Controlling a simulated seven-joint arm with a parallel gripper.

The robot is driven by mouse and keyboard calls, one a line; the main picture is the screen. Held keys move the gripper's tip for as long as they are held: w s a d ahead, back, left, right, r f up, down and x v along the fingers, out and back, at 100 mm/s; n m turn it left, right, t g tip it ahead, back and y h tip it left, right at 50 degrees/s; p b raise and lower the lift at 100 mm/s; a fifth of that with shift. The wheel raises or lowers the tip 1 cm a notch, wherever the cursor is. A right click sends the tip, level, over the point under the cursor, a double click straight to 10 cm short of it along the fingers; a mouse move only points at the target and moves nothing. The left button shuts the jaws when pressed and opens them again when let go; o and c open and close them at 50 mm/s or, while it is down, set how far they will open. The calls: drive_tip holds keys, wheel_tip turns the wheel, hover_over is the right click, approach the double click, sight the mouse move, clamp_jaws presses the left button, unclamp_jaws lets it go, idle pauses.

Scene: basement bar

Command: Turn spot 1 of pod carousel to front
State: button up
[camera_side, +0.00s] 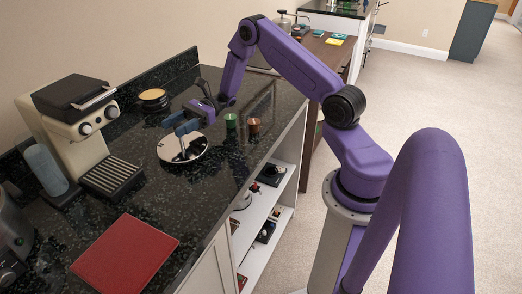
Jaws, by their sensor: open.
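The pod carousel (170,152) is a round, shiny white disc on the dark counter, with dark marks on its top. My gripper (184,132) is open, with its blue fingers over the carousel, low above the disc or touching it; I cannot tell which. The fingers hide part of the disc's middle. I cannot read any spot numbers, so I cannot tell which one is spot 1. A green pod (230,121) and a brown pod (254,125) stand on the counter to the right of the carousel.
A cream coffee machine (75,122) stands left, with a blue cylinder (45,169) beside it. A stack of round items (152,97) sits behind the carousel. A red mat (125,255) lies at the front. Open shelves (268,212) are below the counter's right edge.

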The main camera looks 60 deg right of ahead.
drive_tip(key=v, duration=1.7)
drive_tip(key=shift+d, duration=0.25)
drive_tip(key=s+a+r+n+g+h, duration=0.25)
drive_tip(key=s+a+n+g, duration=0.2)
drive_tip(key=a, duration=0.45)
drive_tip(key=s+a+r+n+g+h, duration=0.2)
drive_tip(key=s+a+n+g+h, duration=0.25)
drive_tip(key=a, duration=0.45)
drive_tip(key=s+a+r+n+h, duration=0.1)
drive_tip(key=s+a+n+h, duration=0.2)
drive_tip(key=s+n+h, duration=0.2)
drive_tip(key=s+a+r+n+t+h, duration=0.1)
drive_tip(key=s+a+n+h, duration=0.2)
drive_tip(key=s+n, duration=0.8)
drive_tip(key=shift+s+a+r+h, duration=0.3)
drive_tip(key=shift+s+h, duration=0.25)
drive_tip(key=shift+h, duration=0.55)
